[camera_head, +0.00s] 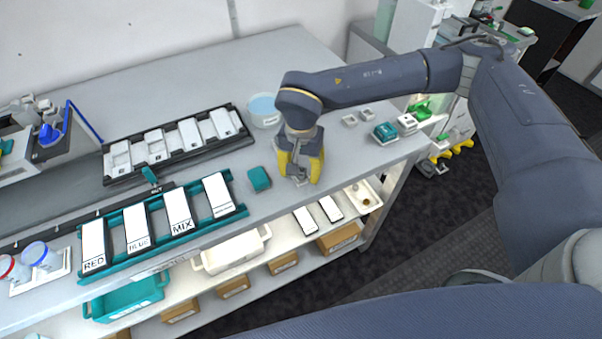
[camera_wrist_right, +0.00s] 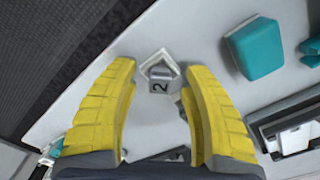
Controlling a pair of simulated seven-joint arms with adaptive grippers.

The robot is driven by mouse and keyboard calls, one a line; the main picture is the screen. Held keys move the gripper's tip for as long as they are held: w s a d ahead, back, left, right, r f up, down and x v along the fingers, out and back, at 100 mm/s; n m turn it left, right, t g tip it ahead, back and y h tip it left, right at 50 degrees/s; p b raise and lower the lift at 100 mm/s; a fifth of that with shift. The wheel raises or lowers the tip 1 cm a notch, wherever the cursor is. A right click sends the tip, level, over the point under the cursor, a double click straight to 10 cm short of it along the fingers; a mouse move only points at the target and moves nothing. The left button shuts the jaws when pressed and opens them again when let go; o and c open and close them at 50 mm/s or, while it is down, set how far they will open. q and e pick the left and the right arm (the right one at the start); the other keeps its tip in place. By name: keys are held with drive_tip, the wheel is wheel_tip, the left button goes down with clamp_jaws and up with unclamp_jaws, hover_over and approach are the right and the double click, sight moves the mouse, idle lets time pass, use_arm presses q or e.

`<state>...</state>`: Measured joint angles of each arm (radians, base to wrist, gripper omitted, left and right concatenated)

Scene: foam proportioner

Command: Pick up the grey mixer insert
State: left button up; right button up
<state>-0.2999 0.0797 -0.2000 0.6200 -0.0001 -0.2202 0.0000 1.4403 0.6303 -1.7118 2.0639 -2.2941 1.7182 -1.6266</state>
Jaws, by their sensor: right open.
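A small grey insert (camera_wrist_right: 158,66) with a pointed end and a dark "2" lies on the table, between and just beyond my right fingertips in the right wrist view. In the head view it is mostly hidden under the right gripper; a bit of grey (camera_head: 299,179) shows between the fingers. My right gripper (camera_head: 300,178) has yellow fingers pointing down at the table. In the right wrist view the gripper (camera_wrist_right: 157,82) is open, with a finger on each side of the insert and a gap to both. My left gripper is in neither view.
A teal block (camera_head: 259,179) lies close left of the right gripper; it shows in the wrist view (camera_wrist_right: 256,47). A bowl of blue liquid (camera_head: 264,110) stands behind. Small grey pieces (camera_head: 349,121) and a teal item (camera_head: 385,132) lie to the right. The teal rack (camera_head: 160,262) is at left.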

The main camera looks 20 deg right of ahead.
clamp_jaws()
drive_tip(key=shift+r, duration=0.1)
idle(0.3)
wheel_tip(320, 180, up, 19)
drive_tip(key=n, duration=0.5)
hover_over(301, 169)
drive_tip(key=s, duration=0.1)
drive_tip(key=f, duration=1.1)
drive_tip(key=shift+s+d+f, duration=0.2)
drive_tip(key=shift+d+f, duration=0.05)
drive_tip(key=shift+d, duration=0.05)
drive_tip(key=shift+w+a+f+n, duration=0.1)
drive_tip(key=shift+w+f+n, duration=0.15)
drive_tip(key=shift+n, duration=0.25)
drive_tip(key=shift+w+a+f+n, duration=0.1)
drive_tip(key=shift+f+n, duration=0.15)
drive_tip(key=shift+n, duration=0.25)
drive_tip(key=shift+w+a+f+n, duration=0.15)
drive_tip(key=shift+w+n, duration=0.15)
drive_tip(key=shift+n, duration=0.6)
drive_tip(key=shift+f, duration=2.1)
